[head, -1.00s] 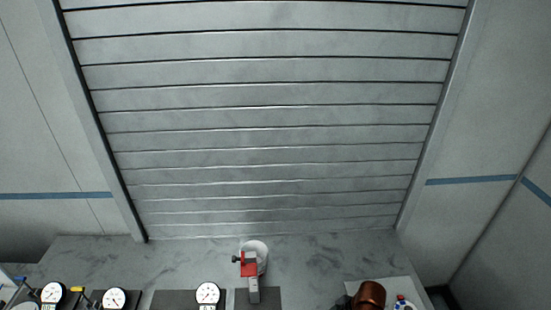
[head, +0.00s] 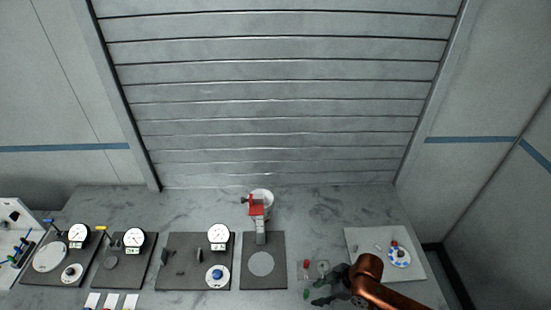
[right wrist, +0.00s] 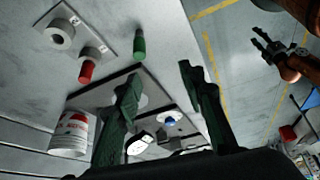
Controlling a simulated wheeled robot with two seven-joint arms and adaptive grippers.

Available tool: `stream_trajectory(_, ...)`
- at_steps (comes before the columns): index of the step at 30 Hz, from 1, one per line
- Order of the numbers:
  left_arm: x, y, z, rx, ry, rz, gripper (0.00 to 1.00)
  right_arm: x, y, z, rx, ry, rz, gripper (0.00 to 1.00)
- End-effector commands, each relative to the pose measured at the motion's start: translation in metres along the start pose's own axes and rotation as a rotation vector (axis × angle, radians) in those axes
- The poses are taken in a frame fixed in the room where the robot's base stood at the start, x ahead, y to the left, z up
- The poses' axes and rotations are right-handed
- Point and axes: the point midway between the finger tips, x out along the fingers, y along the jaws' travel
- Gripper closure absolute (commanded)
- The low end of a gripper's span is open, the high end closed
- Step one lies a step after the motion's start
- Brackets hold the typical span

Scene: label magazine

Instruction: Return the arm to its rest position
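My right gripper (head: 324,290) is low at the right of centre in the head view, above the grey table. In the right wrist view its two dark green fingers (right wrist: 160,78) stand apart with nothing between them. My left gripper is outside the head view; in the right wrist view it hangs at upper right (right wrist: 256,38), its fingers apart and empty. A small red cylinder (head: 306,264) and a green one (head: 306,294) stand on the table just left of the right gripper. They also show in the right wrist view, the red one (right wrist: 87,70) and the green one (right wrist: 139,45).
A red device (head: 257,211) on a dark plate (head: 278,278) stands at centre, a white container (head: 264,195) behind it. Dark boards with white dials (head: 218,235) line the left. The shutter (head: 280,110) rises behind.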

Motion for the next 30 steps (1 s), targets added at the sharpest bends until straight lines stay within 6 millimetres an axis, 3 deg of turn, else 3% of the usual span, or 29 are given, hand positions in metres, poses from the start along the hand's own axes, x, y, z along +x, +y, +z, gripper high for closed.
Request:
stream_trajectory(8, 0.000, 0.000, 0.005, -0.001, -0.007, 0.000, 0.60, 0.006, -0.014, -0.016, 0.131, 0.065, 0.082, 0.63)
stream_trajectory(13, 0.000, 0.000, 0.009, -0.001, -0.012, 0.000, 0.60, -0.003, -0.019, 0.000, 0.345, 0.096, 0.191, 0.63)
stream_trajectory(17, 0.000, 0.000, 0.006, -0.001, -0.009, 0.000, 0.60, -0.021, -0.028, 0.047, 0.605, 0.073, 0.308, 0.63)
stream_trajectory(24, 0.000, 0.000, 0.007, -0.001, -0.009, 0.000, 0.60, -0.054, -0.071, 0.145, 0.989, -0.046, 0.463, 0.63)
stream_trajectory(30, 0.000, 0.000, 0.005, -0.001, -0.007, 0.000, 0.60, -0.074, -0.111, 0.199, 1.187, -0.142, 0.537, 0.63)
